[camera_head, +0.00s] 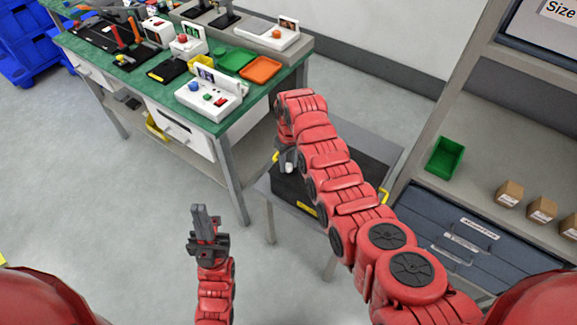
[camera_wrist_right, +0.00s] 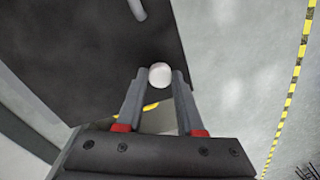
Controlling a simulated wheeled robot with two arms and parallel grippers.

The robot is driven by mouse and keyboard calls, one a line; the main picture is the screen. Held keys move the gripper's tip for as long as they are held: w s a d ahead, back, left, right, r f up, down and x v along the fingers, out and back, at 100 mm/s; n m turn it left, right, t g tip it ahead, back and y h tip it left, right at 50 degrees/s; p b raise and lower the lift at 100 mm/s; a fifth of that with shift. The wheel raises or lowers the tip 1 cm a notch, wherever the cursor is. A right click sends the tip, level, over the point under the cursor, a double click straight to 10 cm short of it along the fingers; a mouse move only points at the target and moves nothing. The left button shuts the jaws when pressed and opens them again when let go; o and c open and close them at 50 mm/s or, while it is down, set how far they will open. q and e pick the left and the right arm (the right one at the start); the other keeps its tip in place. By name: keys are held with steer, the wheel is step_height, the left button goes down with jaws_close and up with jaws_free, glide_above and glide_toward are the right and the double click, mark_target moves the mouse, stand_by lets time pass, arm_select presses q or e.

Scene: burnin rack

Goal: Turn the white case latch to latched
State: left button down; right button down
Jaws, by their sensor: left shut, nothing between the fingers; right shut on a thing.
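The white case latch shows as a round white knob (camera_wrist_right: 160,74) in the right wrist view, against the black case (camera_wrist_right: 90,40). My right gripper (camera_wrist_right: 160,88) is shut on it, with one fingertip on each side. The latch's turned position cannot be read from this end-on view. In the head view the black case (camera_head: 292,190) lies under my right arm, which hides much of it. My right gripper (camera_head: 287,161) is over the case's left part, mostly hidden by the arm. My left gripper (camera_head: 205,220) is shut and empty over the floor, apart from the case.
The case sits on a small grey table (camera_head: 337,128). A green workbench (camera_head: 120,75) with white devices (camera_head: 209,95) stands at upper left. On the right is a shelf with a green bin (camera_head: 445,156) and several small boxes (camera_head: 509,193). The floor around my left gripper is clear.

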steer(key=shift+n+b, duration=0.65)
steer(key=shift+n, duration=0.85)
steer(key=c, duration=0.5)
jaws_free()
steer(key=shift+r, duration=0.1)
steer(key=r, duration=0.2)
steer(key=r+b, duration=0.1)
steer(key=r, duration=0.3)
steer(key=shift+w+d+r, duration=0.1)
steer(key=shift+w, duration=0.15)
step_height(320, 180, up, 3)
steer(key=p, duration=0.2)
step_height(320, 180, up, 8)
glide_above(289, 164)
steer(key=shift+d, duration=0.25)
